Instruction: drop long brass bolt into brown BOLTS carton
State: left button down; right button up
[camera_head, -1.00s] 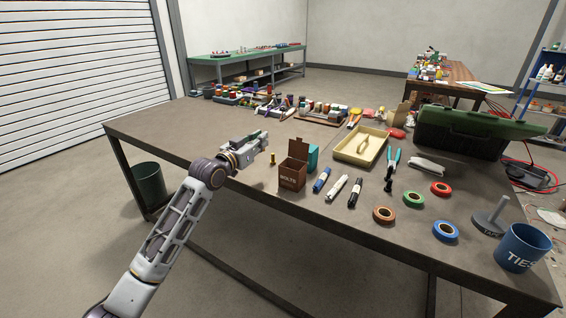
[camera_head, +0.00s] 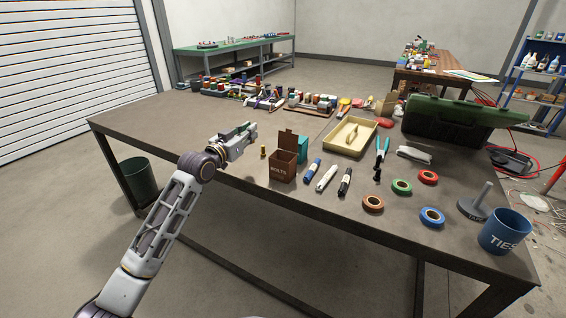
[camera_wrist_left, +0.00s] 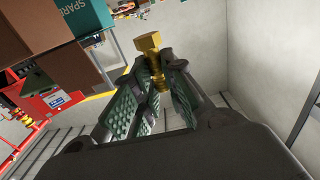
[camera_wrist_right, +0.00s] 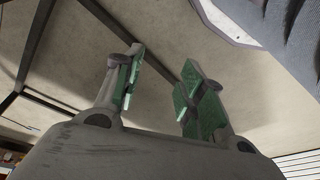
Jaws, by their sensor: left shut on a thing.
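My left gripper (camera_head: 249,131) is over the table, left of and higher in the picture than the brown BOLTS carton (camera_head: 283,167), whose lid stands open. In the left wrist view the left fingers (camera_wrist_left: 160,85) are shut on a brass bolt (camera_wrist_left: 149,44), its head sticking out past the fingertips. The head view also shows a small upright brass piece (camera_head: 263,151) between the gripper and the carton; I cannot tell if it is the held bolt. The carton's inside is hidden. My right gripper (camera_wrist_right: 158,90) is open and empty, seen only in its wrist view.
A teal carton (camera_head: 303,148) stands right behind the brown one; its SPARE lettering shows in the left wrist view (camera_wrist_left: 80,12). Markers (camera_head: 327,178), tape rolls (camera_head: 401,187) and a cream tray (camera_head: 370,141) lie to the right.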

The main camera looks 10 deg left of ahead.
pick_arm(q)
jog(key=r+p, duration=0.1)
jog(key=p, duration=0.3)
jog(key=s+r+p, duration=0.1)
jog(key=r+p, duration=0.1)
jog(key=p, duration=0.1)
jog(key=r+p, duration=0.2)
jog(key=p, duration=0.2)
jog(key=shift+s+d+p, duration=0.15)
jog(key=shift+d+p, duration=0.2)
jog(key=shift+d, duration=0.05)
pick_arm(e)
jog(key=w+r, duration=0.5)
jog(key=r, duration=0.7)
jog(key=shift+d+r+t, duration=0.15)
jog(key=shift+d+t, duration=0.05)
jog(key=shift+t, duration=0.2)
pick_arm(q)
jog(key=shift+d+p, duration=0.1)
jog(key=shift+p, duration=0.25)
pick_arm(e)
jog(key=shift+w+d, duration=0.1)
